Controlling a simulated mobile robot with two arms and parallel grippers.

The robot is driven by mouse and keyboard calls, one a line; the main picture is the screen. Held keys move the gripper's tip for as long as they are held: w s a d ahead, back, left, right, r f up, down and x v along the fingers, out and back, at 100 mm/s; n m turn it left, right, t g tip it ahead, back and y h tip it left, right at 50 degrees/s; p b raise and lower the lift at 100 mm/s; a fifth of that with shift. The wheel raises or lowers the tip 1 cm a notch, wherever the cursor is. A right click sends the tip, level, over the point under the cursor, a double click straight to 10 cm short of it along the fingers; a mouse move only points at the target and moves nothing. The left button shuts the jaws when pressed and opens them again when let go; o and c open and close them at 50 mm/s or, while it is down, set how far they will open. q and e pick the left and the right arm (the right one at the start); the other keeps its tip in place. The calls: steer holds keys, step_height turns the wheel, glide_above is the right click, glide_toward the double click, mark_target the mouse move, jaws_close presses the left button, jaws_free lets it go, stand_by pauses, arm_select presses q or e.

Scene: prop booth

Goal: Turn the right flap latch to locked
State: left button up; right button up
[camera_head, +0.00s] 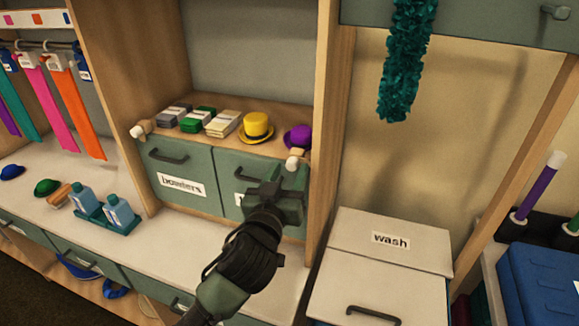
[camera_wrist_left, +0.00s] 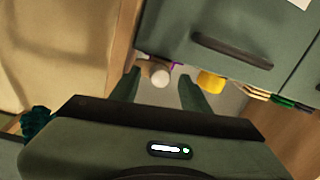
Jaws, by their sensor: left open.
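The right flap latch (camera_head: 295,158) is a pale rounded knob on a small wooden piece at the upper right corner of the green right flap (camera_head: 232,165). My left gripper (camera_head: 291,176) is in front of that corner, just below the knob, and hides part of the flap and its label. In the left wrist view the knob (camera_wrist_left: 160,75) shows between the two open fingers (camera_wrist_left: 157,92); I cannot tell whether they touch it. The right flap's dark handle (camera_wrist_left: 232,52) shows there too. The left flap latch (camera_head: 142,129) is at the left flap's upper left corner. My right gripper is out of view.
A purple hat (camera_head: 298,137) sits just behind the latch, with a yellow hat (camera_head: 256,128) beside it. A wooden post (camera_head: 325,130) stands close on the right. The white "wash" box (camera_head: 385,262) is beyond it. Blue bottles (camera_head: 119,211) stand on the counter at left.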

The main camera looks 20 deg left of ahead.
arm_select(q)
steer(key=shift+w, duration=0.45)
jaws_close()
